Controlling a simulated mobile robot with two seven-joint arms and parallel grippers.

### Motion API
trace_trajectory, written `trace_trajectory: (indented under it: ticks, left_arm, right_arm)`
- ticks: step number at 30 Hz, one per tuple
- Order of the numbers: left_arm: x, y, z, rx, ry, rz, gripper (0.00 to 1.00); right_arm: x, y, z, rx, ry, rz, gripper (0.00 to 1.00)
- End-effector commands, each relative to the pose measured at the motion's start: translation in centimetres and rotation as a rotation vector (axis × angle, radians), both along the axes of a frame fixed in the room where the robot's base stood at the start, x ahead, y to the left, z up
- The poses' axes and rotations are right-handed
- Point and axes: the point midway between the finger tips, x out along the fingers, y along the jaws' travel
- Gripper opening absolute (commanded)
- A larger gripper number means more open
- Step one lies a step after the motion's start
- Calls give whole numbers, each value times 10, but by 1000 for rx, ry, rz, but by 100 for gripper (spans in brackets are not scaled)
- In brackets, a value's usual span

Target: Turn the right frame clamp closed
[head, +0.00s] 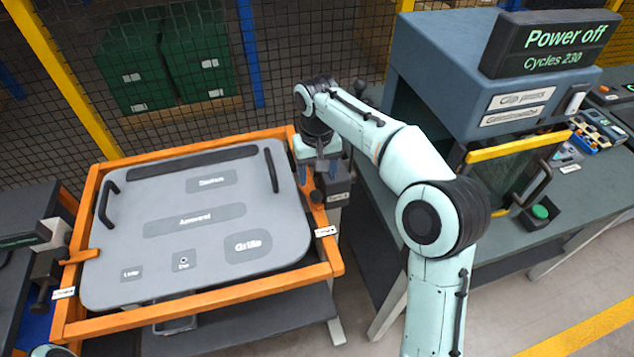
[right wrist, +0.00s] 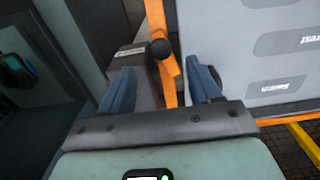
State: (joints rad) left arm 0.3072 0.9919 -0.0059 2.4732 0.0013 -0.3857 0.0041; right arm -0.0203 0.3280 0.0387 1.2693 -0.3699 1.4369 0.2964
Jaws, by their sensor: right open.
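The right frame clamp (head: 338,188) is a dark grey block on the right side of the orange frame (head: 325,250). Its orange lever (right wrist: 168,78) with a black knob (right wrist: 159,48) runs beside the grey panel (right wrist: 225,80) in the right wrist view, not across it. My right gripper (right wrist: 163,88) is open, one blue finger on each side of the lever, with visible gaps. In the head view my right gripper (head: 318,172) is over the clamp and hides part of it. My left gripper is out of view.
The grey panel (head: 130,255) lies in the frame with two black handles. A press (head: 490,80) reading "Power off" stands on the right bench; a mesh fence (head: 290,60) is behind.

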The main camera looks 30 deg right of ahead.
Motion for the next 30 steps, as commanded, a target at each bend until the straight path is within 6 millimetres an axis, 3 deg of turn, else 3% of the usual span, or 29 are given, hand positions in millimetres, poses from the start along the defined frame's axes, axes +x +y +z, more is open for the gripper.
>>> trace_trajectory:
  ticks: [1, 3, 9, 23, 26, 30]
  left_arm:
    - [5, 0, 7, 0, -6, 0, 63]
    - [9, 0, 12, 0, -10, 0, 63]
    - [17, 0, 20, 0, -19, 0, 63]
    - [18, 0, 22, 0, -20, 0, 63]
    - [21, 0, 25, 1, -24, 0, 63]
    - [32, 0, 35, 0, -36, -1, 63]
  right_arm:
    - [2, 0, 17, 1, -6, -1, 63]
    - [2, 0, 31, 1, -5, 0, 63]
    - [1, 0, 57, 0, -3, 0, 63]
    - [0, 0, 63, 0, 0, -7, 63]
    - [0, -1, 64, -1, 1, -80, 63]
    - [3, -2, 66, -1, -1, -349, 63]
